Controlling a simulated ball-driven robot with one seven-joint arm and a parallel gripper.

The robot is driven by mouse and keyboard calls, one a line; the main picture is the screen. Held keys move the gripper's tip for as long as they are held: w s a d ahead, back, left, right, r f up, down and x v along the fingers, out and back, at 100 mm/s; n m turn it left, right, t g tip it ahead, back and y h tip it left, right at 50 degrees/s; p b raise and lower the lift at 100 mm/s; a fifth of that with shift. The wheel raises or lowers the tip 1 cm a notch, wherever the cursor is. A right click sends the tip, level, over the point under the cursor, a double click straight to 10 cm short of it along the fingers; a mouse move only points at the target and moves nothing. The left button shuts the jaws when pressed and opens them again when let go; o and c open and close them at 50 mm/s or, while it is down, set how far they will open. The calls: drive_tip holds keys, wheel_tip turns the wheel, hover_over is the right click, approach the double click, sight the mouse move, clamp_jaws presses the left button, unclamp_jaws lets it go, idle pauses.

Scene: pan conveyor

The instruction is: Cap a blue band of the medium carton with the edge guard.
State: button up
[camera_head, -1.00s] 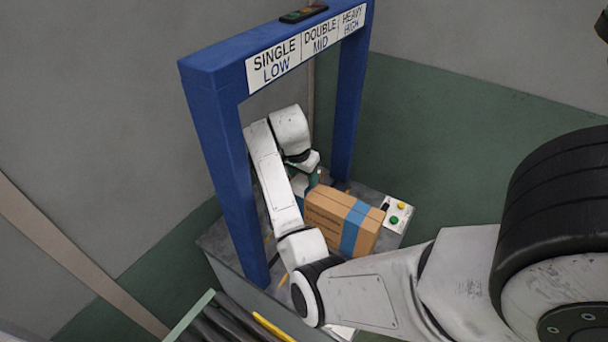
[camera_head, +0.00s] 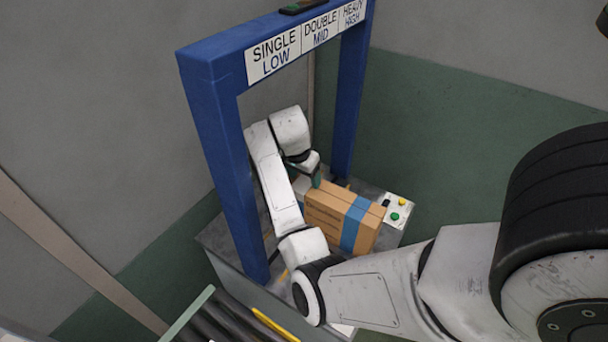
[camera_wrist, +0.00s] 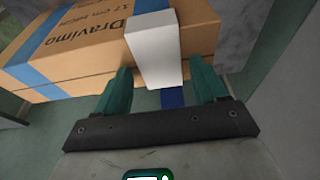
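The medium carton (camera_head: 326,211) is brown with blue bands and rests on a grey table inside the gate. In the wrist view it (camera_wrist: 85,38) shows printed text and two blue bands. The white edge guard (camera_wrist: 155,48) lies bent over the carton's near edge. The right-hand blue band (camera_wrist: 147,5) shows above it, and blue shows below it. My gripper's green fingers (camera_wrist: 162,88) stand apart on either side of the guard's lower end, with a narrow gap visible at the right.
A blue gate (camera_head: 222,160) with height labels spans the table (camera_head: 232,262), close around my arm. A button panel (camera_head: 398,212) is right of the carton. Conveyor rollers (camera_head: 222,322) are at the lower left.

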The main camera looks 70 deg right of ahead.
drive_tip(key=shift+o, duration=0.6)
drive_tip(key=shift+r, duration=0.2)
wheel_tip(320, 180, up, 2)
drive_tip(key=shift+r, duration=0.2)
drive_tip(key=s+a+r+p, duration=0.2)
drive_tip(key=s+a+r, duration=0.5)
drive_tip(key=s+r, duration=0.3)
drive_tip(key=shift+s+a, duration=0.15)
drive_tip(key=shift+s, duration=0.9)
